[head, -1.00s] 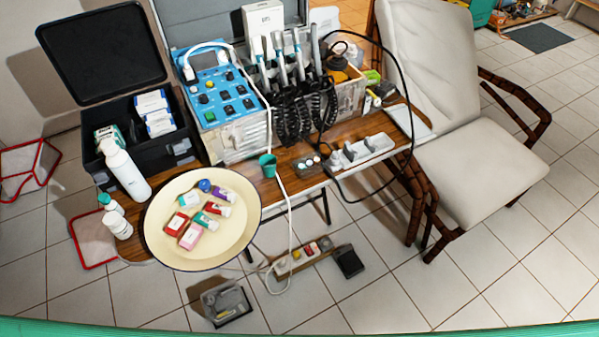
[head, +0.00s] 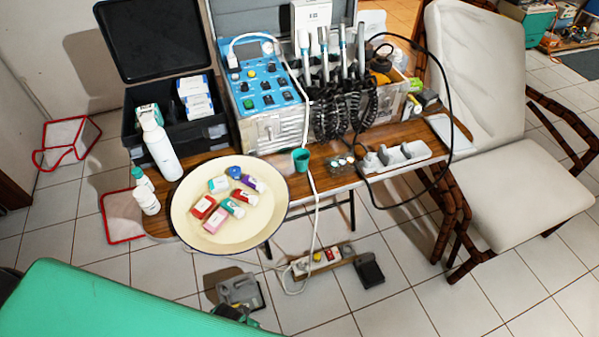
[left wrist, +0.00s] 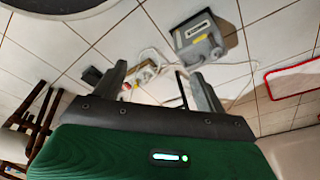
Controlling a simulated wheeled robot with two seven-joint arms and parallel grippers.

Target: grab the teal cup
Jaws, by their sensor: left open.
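The small teal cup (head: 301,160) stands upright near the front edge of the wooden table (head: 330,172), just right of a round cream tray (head: 187,232). A white cable hangs close beside the cup. My left gripper (left wrist: 158,75) shows in the left wrist view with its two dark fingers spread and nothing between them. That view shows floor behind the fingers, and no cup.
Behind the cup stands a blue control unit (head: 265,84) with coiled black hoses. Right of the cup lies a white power strip (head: 397,157). A white bottle (head: 160,150) stands left of the tray. A smooth green surface (head: 110,302) covers the lower left.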

